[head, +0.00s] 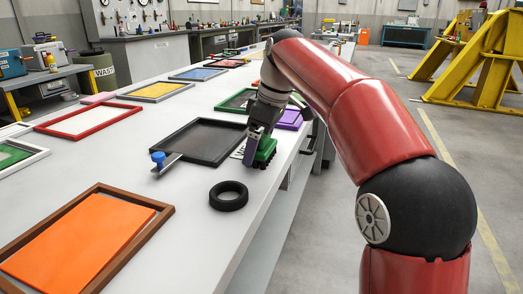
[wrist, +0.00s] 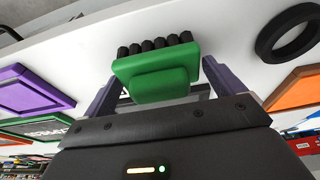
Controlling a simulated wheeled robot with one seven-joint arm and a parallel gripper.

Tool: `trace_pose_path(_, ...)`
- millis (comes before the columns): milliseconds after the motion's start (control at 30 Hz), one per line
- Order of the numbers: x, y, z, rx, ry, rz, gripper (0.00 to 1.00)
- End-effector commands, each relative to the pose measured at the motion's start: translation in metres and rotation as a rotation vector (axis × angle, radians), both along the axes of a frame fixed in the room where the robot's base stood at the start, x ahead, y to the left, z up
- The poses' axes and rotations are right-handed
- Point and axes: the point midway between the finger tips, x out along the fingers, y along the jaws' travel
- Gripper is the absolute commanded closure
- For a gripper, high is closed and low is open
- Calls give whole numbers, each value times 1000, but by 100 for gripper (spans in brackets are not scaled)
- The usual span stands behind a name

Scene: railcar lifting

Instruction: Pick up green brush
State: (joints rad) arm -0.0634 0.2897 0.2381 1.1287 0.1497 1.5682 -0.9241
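The green brush (head: 264,149) is near the right edge of the long white table, with its dark bristles downward. In the wrist view the green brush (wrist: 155,75) shows its block, raised grip and a row of black bristles. My gripper (head: 257,140) is at the brush, and in the wrist view its two purple-grey fingers (wrist: 160,80) stand on either side of it. The fingers look close to or touching the brush's sides. I cannot tell whether they press on it. I cannot tell if the bristles rest on the table.
A black ring (head: 228,195) lies in front of the brush. A black-framed tray (head: 203,141) and a blue-knobbed tool (head: 163,160) are to its left. A brown frame with an orange panel (head: 80,245) is nearest. The purple tray (head: 290,119) lies behind my gripper.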

Motion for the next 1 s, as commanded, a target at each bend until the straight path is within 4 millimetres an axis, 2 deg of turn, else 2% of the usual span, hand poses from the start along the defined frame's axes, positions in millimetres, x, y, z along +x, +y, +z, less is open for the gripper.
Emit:
trace_pose_path(33, 0, 0, 0, 0, 0, 0, 13)
trace_pose_path(267, 0, 0, 0, 0, 0, 0, 43)
trace_pose_path(633, 0, 0, 4, 0, 0, 0, 44)
trace_pose_path(1000, -4, 6, 25, 0, -1, -1, 44)
